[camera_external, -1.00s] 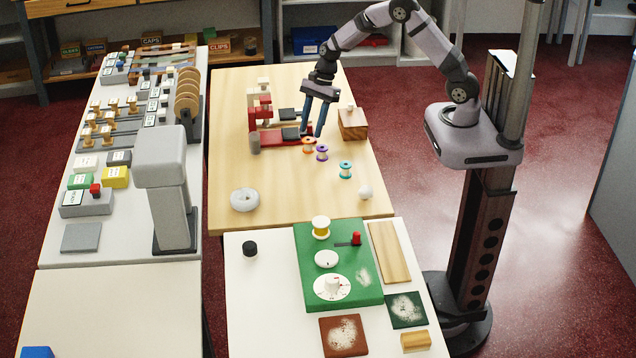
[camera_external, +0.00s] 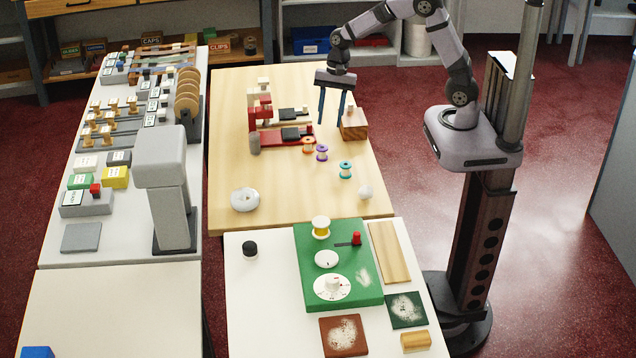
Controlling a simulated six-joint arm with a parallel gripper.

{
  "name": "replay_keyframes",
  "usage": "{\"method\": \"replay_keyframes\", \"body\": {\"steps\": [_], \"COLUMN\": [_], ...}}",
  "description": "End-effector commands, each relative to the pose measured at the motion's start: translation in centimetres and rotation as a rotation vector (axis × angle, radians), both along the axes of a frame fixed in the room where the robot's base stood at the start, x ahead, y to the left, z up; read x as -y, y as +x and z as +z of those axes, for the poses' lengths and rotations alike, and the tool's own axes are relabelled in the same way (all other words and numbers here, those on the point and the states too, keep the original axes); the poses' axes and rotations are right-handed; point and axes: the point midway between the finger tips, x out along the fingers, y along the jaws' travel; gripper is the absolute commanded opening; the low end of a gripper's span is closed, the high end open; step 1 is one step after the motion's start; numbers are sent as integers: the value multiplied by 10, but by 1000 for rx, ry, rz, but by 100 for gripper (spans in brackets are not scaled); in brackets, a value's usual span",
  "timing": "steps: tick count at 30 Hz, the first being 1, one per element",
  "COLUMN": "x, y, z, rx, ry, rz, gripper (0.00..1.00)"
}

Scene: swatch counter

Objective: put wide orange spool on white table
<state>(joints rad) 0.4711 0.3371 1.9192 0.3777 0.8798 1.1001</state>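The orange spool (camera_external: 308,145) stands on the wooden table (camera_external: 290,195), in front of the red machine. A purple spool (camera_external: 321,153) and a teal spool (camera_external: 345,170) stand to its right. My gripper (camera_external: 331,123) points down above the wooden table, behind and to the right of the orange spool and apart from it. Its two dark blue fingers are spread with nothing between them. The white table (camera_external: 258,310) is in front of the wooden one.
A green board (camera_external: 370,285) with a yellow spool (camera_external: 320,228) takes up the middle of the white table; a black cap (camera_external: 249,249) is at its left. A wooden block (camera_external: 353,127) is close beside my gripper. The white table's front left is clear.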

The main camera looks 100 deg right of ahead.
Motion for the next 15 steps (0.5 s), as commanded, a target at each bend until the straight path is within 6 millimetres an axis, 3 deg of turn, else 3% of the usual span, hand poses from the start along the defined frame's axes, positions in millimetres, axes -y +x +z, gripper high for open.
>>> {"method": "replay_keyframes", "body": {"steps": [1,6,12,15], "x": [-21,-74,-106,-113], "y": [-14,-69,-130,-149], "z": [1,-3,-12,-16], "rx": [9,43,78,89], "ry": [-42,-177,-277,-302], "rz": [163,772,1399,1608], "gripper": [38,38,38,38]}}
